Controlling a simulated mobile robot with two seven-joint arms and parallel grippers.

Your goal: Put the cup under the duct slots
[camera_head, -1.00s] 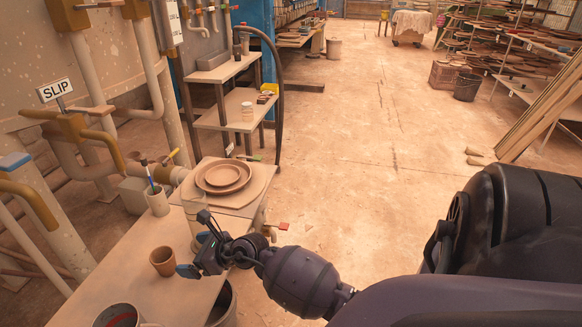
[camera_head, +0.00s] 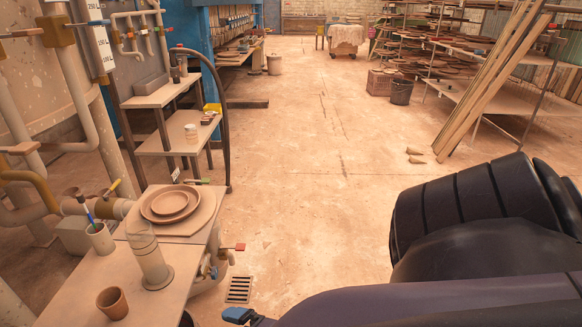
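A small brown clay cup (camera_head: 112,303) stands upright on the pale bench (camera_head: 72,290) at the lower left. A tall clear cylinder on a round base (camera_head: 150,258) stands just behind it. My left gripper is not in view. A slotted grate (camera_head: 239,289) lies in the floor right of the bench; I cannot tell whether these are the duct slots.
Stacked brown plates (camera_head: 171,204) lie on a board at the bench's far end. A pot with brushes (camera_head: 99,239) stands left of them. A red-handled valve (camera_head: 238,247) juts out at the bench's right side. The floor (camera_head: 320,210) beyond is open.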

